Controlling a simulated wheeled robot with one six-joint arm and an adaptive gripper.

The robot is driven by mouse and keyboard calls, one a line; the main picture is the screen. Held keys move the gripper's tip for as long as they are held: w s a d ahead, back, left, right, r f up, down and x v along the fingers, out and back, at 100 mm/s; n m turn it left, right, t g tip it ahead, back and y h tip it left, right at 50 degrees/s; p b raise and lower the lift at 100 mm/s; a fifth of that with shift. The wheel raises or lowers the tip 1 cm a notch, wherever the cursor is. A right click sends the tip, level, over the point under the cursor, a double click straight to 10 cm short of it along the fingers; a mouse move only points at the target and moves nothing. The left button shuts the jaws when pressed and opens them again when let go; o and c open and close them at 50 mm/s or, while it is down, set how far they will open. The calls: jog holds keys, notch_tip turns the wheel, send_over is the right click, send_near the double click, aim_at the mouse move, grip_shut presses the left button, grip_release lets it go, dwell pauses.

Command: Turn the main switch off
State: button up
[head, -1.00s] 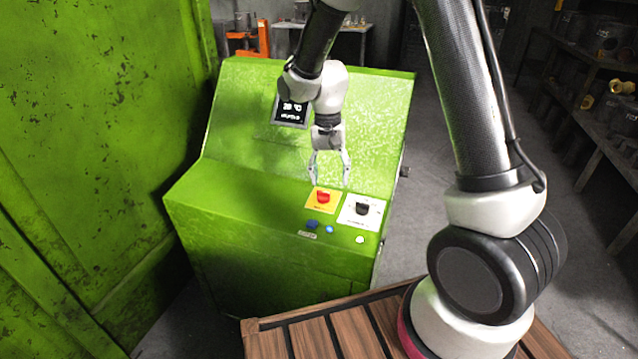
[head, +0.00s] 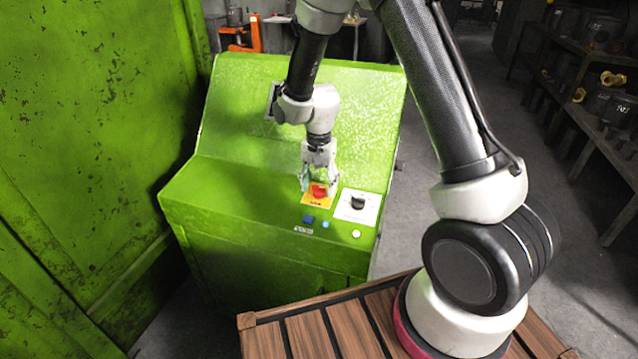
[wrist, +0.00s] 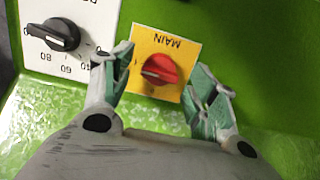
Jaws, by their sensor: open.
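The main switch is a red rotary knob (wrist: 160,69) on a yellow plate (wrist: 150,42) marked MAIN, seen upside down in the wrist view. In the head view the red knob (head: 319,190) sits on the ledge of the green console (head: 240,205). My gripper (wrist: 155,75) is open, with one finger on each side of the knob. In the head view my gripper (head: 318,188) points down at the switch and partly covers it. I cannot tell whether the fingertips touch the knob.
A black dial (head: 357,202) on a white scale plate sits right of the switch; it also shows in the wrist view (wrist: 60,34). A blue square button (head: 308,219), a light blue button (head: 325,225) and a pale button (head: 356,234) lie in front. A green wall (head: 80,150) stands left.

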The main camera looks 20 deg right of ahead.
jog(key=shift+c, duration=0.4)
jog(key=c, duration=0.9)
jog(key=shift+c, duration=0.2)
jog(key=shift+n, duration=0.4)
jog(key=n, duration=0.3)
jog(key=shift+n+h, duration=0.4)
jog(key=n, duration=0.4)
jog(key=shift+a+n+h, duration=0.15)
jog(key=shift+n+h, duration=0.15)
jog(key=n, duration=0.4)
jog(key=shift+h, duration=0.3)
jog(key=shift+a+n+h, duration=0.1)
jog(key=shift+n+h, duration=0.2)
jog(key=shift+n, duration=1.9)
